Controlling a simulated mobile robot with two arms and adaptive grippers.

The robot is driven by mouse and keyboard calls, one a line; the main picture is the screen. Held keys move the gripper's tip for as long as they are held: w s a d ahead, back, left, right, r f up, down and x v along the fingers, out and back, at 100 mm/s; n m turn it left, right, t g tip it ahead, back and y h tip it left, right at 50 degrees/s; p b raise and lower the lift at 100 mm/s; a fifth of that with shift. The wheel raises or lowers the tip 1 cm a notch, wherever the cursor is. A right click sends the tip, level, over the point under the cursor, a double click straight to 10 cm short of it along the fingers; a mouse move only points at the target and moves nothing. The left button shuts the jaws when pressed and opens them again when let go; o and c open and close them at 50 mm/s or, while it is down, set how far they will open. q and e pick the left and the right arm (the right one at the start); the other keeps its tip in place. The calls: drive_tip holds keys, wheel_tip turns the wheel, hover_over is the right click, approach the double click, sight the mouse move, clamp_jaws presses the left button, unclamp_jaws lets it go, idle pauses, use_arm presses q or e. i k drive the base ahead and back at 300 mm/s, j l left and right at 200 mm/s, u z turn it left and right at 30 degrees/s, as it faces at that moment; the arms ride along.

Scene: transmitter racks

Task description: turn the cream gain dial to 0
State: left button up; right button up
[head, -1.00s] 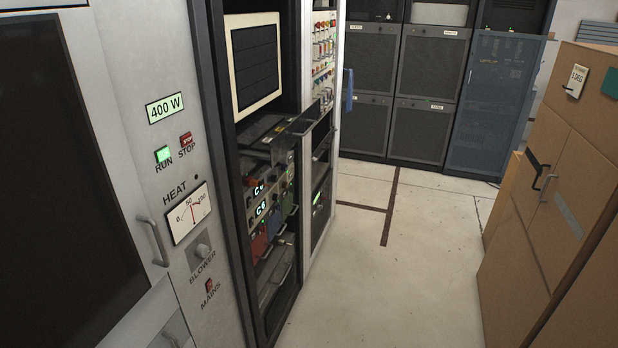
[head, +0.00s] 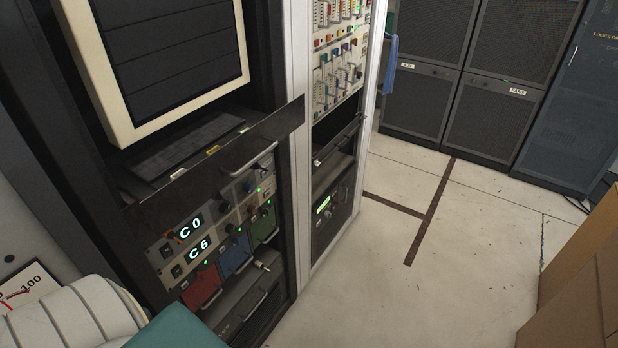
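I cannot pick out the cream gain dial for certain. Two cream-faced modules sit in the open rack: the upper one (head: 181,233) shows "C0" and the lower one (head: 199,250) shows "C6". Small dark and orange knobs are on and beside them, too small to read any scale or pointer. Neither gripper is in view. A white ribbed part and a teal part, seemingly of my own arm, fill the bottom left corner.
A dark drawer front with a handle (head: 262,158) juts out above the modules. Red (head: 201,287), blue (head: 235,257) and green (head: 264,227) units sit below them. The floor (head: 400,300) between is clear.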

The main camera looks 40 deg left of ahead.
sight(252, 209)
drive_tip(key=i+u, duration=0.35)
drive_tip(key=i+l+u, duration=0.65)
drive_tip(key=i, duration=0.15)
drive_tip(key=j, duration=0.1)
